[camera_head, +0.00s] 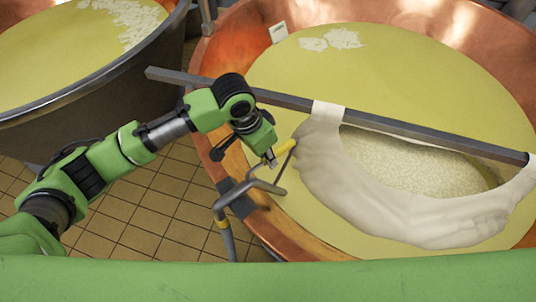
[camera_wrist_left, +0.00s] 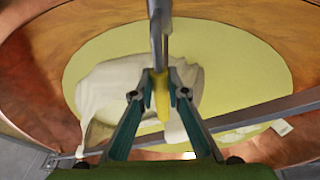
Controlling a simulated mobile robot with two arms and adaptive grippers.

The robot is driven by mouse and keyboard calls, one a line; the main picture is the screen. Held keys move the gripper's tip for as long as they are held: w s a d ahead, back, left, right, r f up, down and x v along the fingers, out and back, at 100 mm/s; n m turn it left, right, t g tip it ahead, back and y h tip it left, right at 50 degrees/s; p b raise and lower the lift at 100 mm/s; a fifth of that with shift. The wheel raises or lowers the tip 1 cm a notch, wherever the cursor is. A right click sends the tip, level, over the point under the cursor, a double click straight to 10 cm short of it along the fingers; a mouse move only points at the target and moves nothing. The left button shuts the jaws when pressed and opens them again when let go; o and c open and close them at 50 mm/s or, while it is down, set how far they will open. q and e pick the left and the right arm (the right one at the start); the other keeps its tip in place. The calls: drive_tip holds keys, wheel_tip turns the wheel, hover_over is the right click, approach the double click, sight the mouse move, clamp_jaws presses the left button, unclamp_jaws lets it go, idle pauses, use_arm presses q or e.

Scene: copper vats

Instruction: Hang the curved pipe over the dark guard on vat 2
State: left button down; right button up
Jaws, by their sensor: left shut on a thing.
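The curved pipe is grey metal with yellow bands; its bend (camera_head: 262,184) shows at the near left rim of the copper vat (camera_head: 290,240). One leg runs down outside the vat, the other side reaches over the yellow liquid. The dark guard (camera_head: 237,197) sits on that rim, and the pipe crosses over it in the picture. I cannot tell whether they touch. My left gripper (camera_head: 277,158) is above the vat's inner edge, shut on the pipe's yellow part. The left wrist view shows this yellow part (camera_wrist_left: 162,96) between the fingertips. My right gripper is not in view.
A grey bar (camera_head: 400,128) spans the vat, carrying a white cloth (camera_head: 400,212) with curd in it. A white tag (camera_head: 279,33) stands at the far rim. Another vat (camera_head: 90,90) stands at the upper left. Tiled floor (camera_head: 150,210) lies between.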

use_arm(q)
drive_tip(key=shift+r, duration=0.1)
idle(0.4)
drive_tip(key=shift+f+p, duration=0.2)
drive_tip(key=shift+p, duration=0.1)
drive_tip(key=shift+f, duration=0.2)
drive_tip(key=c, duration=1.9)
unclamp_jaws()
drive_tip(key=shift+s+f, duration=0.1)
drive_tip(key=shift+f, duration=0.05)
drive_tip(key=w+v, duration=0.1)
drive_tip(key=v, duration=1.1)
drive_tip(key=shift+s, duration=0.45)
